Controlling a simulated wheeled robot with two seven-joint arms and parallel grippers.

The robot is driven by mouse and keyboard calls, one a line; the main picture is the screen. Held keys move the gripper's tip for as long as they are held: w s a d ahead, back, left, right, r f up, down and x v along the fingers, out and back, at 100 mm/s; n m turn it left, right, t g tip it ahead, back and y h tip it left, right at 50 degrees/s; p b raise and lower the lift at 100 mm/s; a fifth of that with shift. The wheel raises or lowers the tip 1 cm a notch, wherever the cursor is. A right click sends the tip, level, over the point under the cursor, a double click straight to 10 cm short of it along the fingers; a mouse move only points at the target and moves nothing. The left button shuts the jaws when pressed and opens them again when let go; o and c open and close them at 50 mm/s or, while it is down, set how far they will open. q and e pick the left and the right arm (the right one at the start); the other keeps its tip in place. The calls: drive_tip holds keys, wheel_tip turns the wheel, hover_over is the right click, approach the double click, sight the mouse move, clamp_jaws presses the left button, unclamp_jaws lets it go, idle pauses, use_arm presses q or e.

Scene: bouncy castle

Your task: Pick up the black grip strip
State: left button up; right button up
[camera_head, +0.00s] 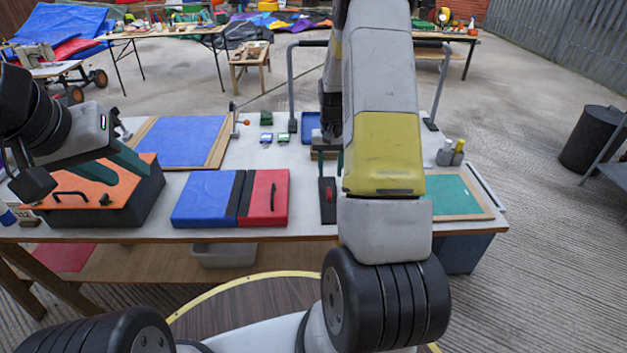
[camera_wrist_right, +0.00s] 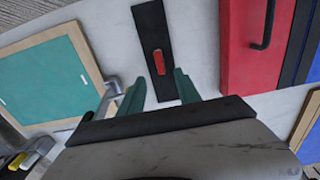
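The black grip strip (camera_head: 328,214) lies flat on the white table, right of the blue and red folding pad. It carries a small red patch. In the right wrist view the strip (camera_wrist_right: 150,28) runs lengthwise between my green fingertips. My right gripper (camera_wrist_right: 160,77) is open and empty, with one finger on each side of the strip's near part; whether it touches cannot be told. In the head view the right arm partly hides it. My left gripper (camera_head: 128,160) hangs over the orange-topped case at the left; its fingers look apart with nothing between them.
The blue and red pad (camera_head: 205,198), with a black handle and band, lies close beside the strip. A green wood-framed board (camera_head: 455,192) is on the right. The black case with orange lid (camera_head: 85,188) stands left.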

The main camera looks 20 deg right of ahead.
sight(329, 192)
wheel_tip(329, 192, down, 8)
drive_tip(key=shift+s+r, duration=0.1)
drive_tip(key=shift+s, duration=0.05)
idle(0.3)
drive_tip(key=shift+c, duration=0.4)
clamp_jaws()
